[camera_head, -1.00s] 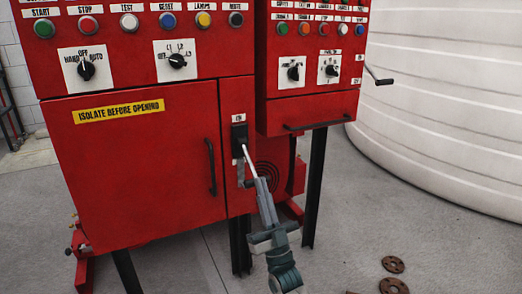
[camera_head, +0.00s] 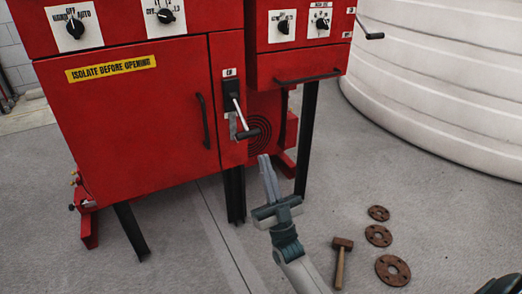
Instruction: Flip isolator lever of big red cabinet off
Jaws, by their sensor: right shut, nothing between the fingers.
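The big red cabinet (camera_head: 140,130) fills the left and middle of the head view. Its isolator is a black block (camera_head: 231,90) on the narrow panel right of the door, under a small white label too small to read surely. The isolator lever (camera_head: 240,114) slants down and slightly right from the block, with a black grip (camera_head: 247,134) at its lower end. My right gripper (camera_head: 265,158) is shut and empty, below and right of the grip, seemingly apart from it. My left gripper is out of view.
A black door handle (camera_head: 206,121) is left of the lever. A smaller red cabinet (camera_head: 300,50) with a bar handle stands at the right. Dark legs stand below. A hammer (camera_head: 341,262) and rusty flanges (camera_head: 378,235) lie on the floor. A white tank (camera_head: 440,90) is at right.

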